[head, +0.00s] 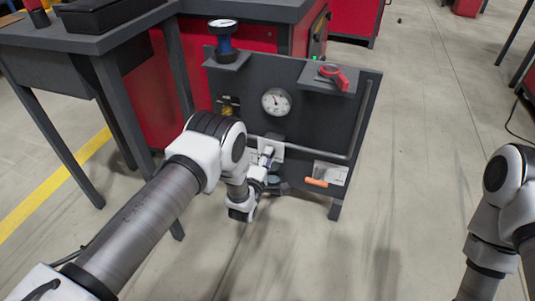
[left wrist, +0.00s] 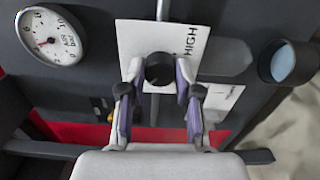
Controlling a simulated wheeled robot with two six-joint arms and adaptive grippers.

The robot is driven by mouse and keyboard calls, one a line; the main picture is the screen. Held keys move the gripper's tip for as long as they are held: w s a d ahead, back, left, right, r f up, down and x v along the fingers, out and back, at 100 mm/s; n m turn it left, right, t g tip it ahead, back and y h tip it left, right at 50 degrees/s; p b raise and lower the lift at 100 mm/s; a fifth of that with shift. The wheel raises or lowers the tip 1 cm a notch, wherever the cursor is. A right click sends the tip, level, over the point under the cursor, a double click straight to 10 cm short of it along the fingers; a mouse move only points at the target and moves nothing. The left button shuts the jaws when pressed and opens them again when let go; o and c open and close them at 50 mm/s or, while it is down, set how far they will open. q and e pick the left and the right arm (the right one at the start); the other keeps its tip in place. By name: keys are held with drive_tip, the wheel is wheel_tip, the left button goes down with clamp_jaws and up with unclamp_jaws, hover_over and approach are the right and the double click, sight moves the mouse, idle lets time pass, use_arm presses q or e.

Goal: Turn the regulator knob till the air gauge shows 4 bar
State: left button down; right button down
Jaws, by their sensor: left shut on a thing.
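The regulator knob (left wrist: 159,69) is a dark round knob. In the left wrist view it sits between the two fingers of my left gripper (left wrist: 160,88), which is shut on it. A white plate (left wrist: 128,42) marked HIGH lies behind it. In the head view my left gripper (head: 265,165) is at the panel's lower middle and hides the knob. The round white air gauge (head: 276,102) is on the panel above. It also shows in the left wrist view (left wrist: 51,36), turned on its side, with a red needle; I cannot read its exact value. My right gripper is out of view.
A grey table (head: 130,38) stands left. Floor at right is largely clear.

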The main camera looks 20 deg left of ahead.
use_arm(q)
drive_tip(key=shift+n, duration=0.6)
drive_tip(key=shift+p, duration=0.3)
drive_tip(key=c, duration=0.8)
unclamp_jaws()
drive_tip(key=s, duration=1.2)
drive_tip(key=shift+a, duration=0.2)
